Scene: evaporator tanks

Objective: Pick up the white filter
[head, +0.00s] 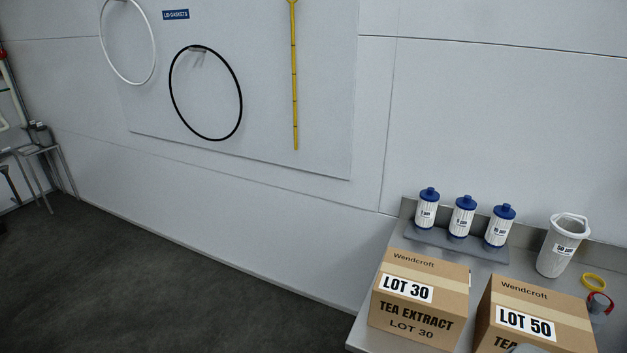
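A white filter (562,245), shaped like an open-topped bag or basket with a rim and a label that seems to read 50 µm, stands upright on the metal table at the right. To its left, three white cartridges with blue caps stand in a row on a grey tray (455,245): a left one (426,208), a middle one (462,216) and a right one (499,225). Their labels are small; the left one seems to read 1 µm.
A LOT 30 carton (418,300) and a LOT 50 carton (535,318) stand in front of the filters. A yellow tape roll (594,282) and a red ring-shaped item (600,303) lie right of them. Gaskets hang on the wall board (270,110). The floor (130,280) at left is clear.

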